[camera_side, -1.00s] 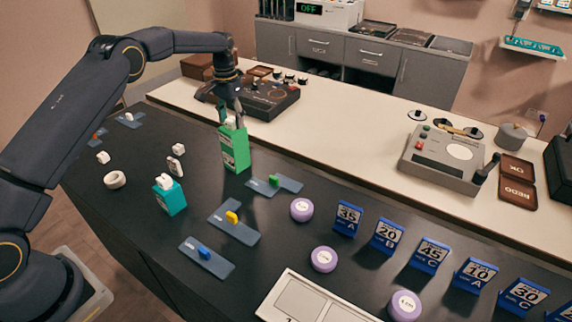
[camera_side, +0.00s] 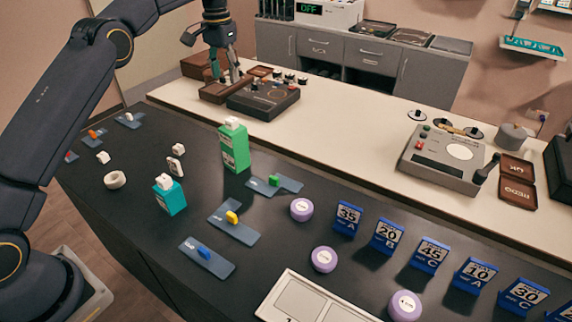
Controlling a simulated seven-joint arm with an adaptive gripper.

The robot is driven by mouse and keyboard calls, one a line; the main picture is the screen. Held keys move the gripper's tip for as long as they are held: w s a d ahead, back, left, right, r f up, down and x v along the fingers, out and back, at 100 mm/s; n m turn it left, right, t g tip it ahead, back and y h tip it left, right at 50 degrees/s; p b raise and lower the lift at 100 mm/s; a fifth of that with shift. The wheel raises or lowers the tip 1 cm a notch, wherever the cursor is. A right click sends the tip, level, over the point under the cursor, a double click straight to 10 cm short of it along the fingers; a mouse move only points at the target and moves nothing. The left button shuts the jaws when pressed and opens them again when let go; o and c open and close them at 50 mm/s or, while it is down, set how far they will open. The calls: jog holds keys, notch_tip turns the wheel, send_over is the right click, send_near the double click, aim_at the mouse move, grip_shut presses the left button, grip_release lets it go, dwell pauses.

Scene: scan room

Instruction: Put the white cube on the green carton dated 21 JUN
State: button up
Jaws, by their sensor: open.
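A tall green carton (camera_side: 235,151) stands upright on the dark table, its label too small to read. A white cube (camera_side: 231,123) rests on top of it. My gripper (camera_side: 225,80) is open and empty, above and behind the carton in the picture, apart from the cube. A shorter teal carton (camera_side: 172,198) stands nearer the front left, with a white piece (camera_side: 164,182) on its top. More small white cubes lie loose on the table at the left (camera_side: 103,157) and left of the green carton (camera_side: 178,149).
Several blue-grey plates with coloured pieces, one yellow (camera_side: 232,217), lie around the cartons. A white tape ring (camera_side: 115,180), purple round tubs (camera_side: 302,209) and blue number cards (camera_side: 348,218) share the table. A dark control box (camera_side: 263,98) sits on the pale counter behind.

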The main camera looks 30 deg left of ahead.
jog(key=s+d+r+t, duration=0.1)
jog(key=s+d+r, duration=0.2)
jog(key=s+r, duration=0.4)
jog(key=s+d+r+t, duration=0.25)
jog(key=s+r, duration=0.35)
jog(key=s, duration=0.4)
jog(key=s+d+f+t, duration=0.1)
jog(key=s+f, duration=0.3)
jog(key=s, duration=0.6)
jog(key=s+d+f+t, duration=0.1)
jog(key=s+f, duration=0.4)
jog(key=s, duration=0.5)
jog(key=shift+d+f, duration=0.15)
jog(key=shift+d, duration=0.75)
jog(key=shift+o, duration=0.3)
